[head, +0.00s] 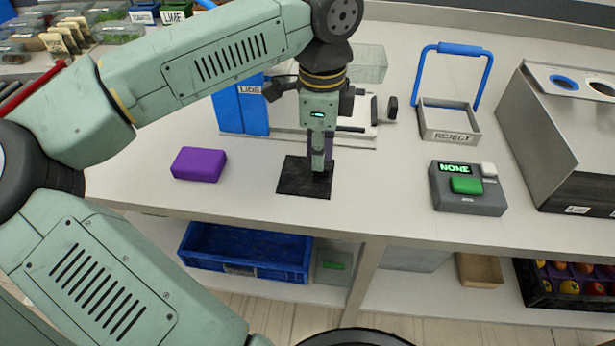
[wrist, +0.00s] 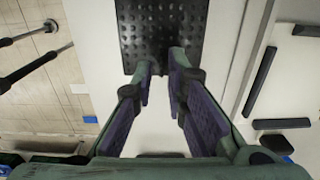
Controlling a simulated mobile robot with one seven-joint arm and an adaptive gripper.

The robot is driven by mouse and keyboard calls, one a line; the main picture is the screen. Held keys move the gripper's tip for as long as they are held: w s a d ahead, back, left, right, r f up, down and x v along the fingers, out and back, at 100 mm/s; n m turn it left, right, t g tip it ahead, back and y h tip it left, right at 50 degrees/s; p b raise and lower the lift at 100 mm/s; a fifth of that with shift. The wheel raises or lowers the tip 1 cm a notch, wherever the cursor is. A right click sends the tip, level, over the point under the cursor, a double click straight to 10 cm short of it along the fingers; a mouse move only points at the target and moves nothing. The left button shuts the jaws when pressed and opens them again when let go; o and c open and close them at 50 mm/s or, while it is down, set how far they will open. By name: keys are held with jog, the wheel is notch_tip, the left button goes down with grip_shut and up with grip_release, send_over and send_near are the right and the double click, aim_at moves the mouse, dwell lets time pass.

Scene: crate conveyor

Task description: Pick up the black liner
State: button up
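The black liner (head: 296,186) lies flat on the counter in the head view, below my gripper (head: 321,165). In the wrist view the liner (wrist: 165,30) is a dark, dimpled sheet at the top, with its near edge by the fingertips. My gripper (wrist: 163,62) points down, with its two purple-padded fingers a small gap apart and nothing seen held between them. The fingers hide part of the liner in the head view. I cannot tell whether the tips touch it.
A purple block (head: 199,164) lies to the left. A blue box (head: 241,104) labelled LIDS stands behind. A button panel (head: 468,189) and the REJECT tray (head: 449,121) are on the right. A blue crate (head: 247,252) sits on the shelf below. The counter is clear between liner and panel.

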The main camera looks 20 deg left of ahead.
aim_at(307, 172)
notch_tip(307, 172, down, 4)
jog(key=shift+w+r+b, duration=0.1)
jog(key=shift+r+b, duration=0.1)
jog(key=shift+b, duration=0.25)
jog(key=shift+c, duration=0.5)
grip_shut()
jog(key=shift+r, duration=0.15)
